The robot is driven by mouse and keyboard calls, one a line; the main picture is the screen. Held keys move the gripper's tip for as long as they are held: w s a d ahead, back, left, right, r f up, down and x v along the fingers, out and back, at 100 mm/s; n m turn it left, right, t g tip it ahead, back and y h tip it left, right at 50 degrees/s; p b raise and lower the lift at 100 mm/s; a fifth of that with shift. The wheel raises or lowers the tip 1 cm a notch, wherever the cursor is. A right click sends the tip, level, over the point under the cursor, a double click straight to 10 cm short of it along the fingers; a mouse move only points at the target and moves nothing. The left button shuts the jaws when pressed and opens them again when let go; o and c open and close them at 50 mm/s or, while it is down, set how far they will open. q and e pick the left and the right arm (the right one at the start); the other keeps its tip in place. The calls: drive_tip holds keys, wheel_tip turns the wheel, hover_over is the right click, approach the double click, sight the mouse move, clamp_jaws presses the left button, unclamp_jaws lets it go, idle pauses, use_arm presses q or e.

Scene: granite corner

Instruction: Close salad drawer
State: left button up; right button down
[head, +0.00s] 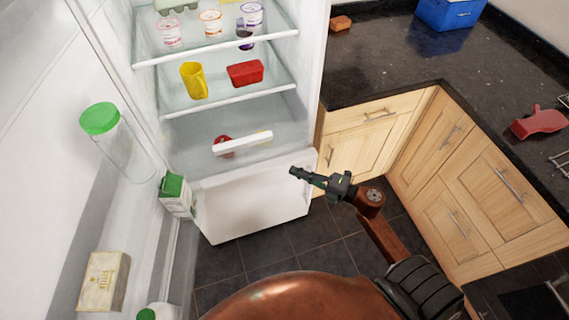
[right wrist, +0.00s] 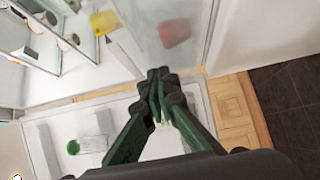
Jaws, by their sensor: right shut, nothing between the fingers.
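My left gripper is out of view.
The open fridge door (head: 50,150) fills the left, holding a green-capped jar (head: 105,125) and a carton (head: 175,193). Shelves above hold a yellow mug (head: 194,80) and a red container (head: 245,73). Wooden cabinets (head: 375,130) stand close on the right. Dark floor lies below.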

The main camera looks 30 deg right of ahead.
approach(260, 149)
drive_tip(key=a, duration=0.4)
drive_tip(key=w+b, duration=0.1)
drive_tip(key=w, duration=0.3)
drive_tip(key=shift+d+f+b, duration=0.2)
drive_tip(key=shift+d+b, duration=0.05)
drive_tip(key=shift+b, duration=0.1)
drive_tip(key=shift+w+d+r, duration=0.1)
drive_tip(key=shift+w+d, duration=0.05)
drive_tip(key=shift+w, duration=0.3)
